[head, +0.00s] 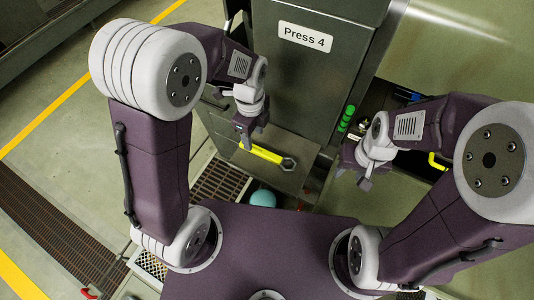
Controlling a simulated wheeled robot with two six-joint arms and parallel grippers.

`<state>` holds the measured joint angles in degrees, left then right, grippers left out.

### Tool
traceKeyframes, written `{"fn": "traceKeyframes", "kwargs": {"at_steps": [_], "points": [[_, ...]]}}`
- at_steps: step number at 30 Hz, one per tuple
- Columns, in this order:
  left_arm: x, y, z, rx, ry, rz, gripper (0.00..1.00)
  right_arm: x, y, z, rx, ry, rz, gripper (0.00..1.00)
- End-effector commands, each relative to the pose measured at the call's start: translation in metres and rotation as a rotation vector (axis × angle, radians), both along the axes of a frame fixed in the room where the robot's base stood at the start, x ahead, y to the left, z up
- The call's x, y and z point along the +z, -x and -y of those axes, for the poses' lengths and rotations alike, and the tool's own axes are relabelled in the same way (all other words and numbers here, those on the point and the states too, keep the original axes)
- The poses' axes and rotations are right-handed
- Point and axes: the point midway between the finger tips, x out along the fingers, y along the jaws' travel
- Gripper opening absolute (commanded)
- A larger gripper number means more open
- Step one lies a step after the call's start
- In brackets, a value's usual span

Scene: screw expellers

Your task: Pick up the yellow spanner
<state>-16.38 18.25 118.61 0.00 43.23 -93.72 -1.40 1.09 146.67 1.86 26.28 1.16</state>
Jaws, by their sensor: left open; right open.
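The yellow spanner (264,153) lies on a greenish ledge (268,176) at the foot of the cabinet marked "Press 4". Its dark ring end (288,163) points right. My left gripper (247,142) is open, with its fingers pointing down at the spanner's left end. It partly hides that end, and I cannot tell whether it touches the spanner. My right gripper (353,178) is open and empty, to the right of the ledge and apart from the spanner.
The Press 4 cabinet (315,80) rises behind the ledge. Green cylinders (346,118) stand to its right. A yellow bent handle (437,161) shows near my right arm. A teal round object (263,198) and a floor grate (218,183) lie below the ledge. Open floor (60,130) is at left.

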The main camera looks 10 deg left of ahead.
Motion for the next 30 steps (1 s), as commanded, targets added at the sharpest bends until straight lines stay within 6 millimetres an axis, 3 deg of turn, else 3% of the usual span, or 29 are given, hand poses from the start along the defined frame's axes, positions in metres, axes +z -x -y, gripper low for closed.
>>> {"fn": "traceKeyframes", "kwargs": {"at_steps": [7, 15, 22, 23, 27, 28, 30], "points": [[-0.015, 0.000, 0.000, 0.001, -0.001, -0.002, 0.49, 0.002, 0.000, 0.000, 0.000, 0.000, 0.000, 0.45], [-0.059, -0.001, 0.000, 0.002, 0.000, -0.001, 0.49, 0.005, 0.000, 0.000, 0.000, 0.000, 0.000, 0.45], [-0.061, -0.002, 0.001, 0.002, 0.001, 0.002, 0.49, 0.005, 0.000, 0.000, 0.000, 0.000, 0.000, 0.45], [-0.061, -0.002, 0.001, 0.002, 0.001, 0.002, 0.44, 0.005, 0.000, 0.000, 0.000, 0.000, 0.000, 0.45], [-0.061, -0.002, 0.001, 0.002, 0.001, 0.002, 0.05, 0.005, 0.000, 0.000, 0.000, 0.000, 0.000, 0.45], [-0.061, -0.002, 0.001, 0.002, 0.001, 0.002, 0.00, 0.005, 0.000, 0.000, 0.000, 0.000, 0.000, 0.45], [-0.061, -0.002, 0.001, 0.002, 0.001, 0.002, 0.00, 0.005, 0.000, 0.000, 0.000, 0.000, 0.000, 0.45]]}}
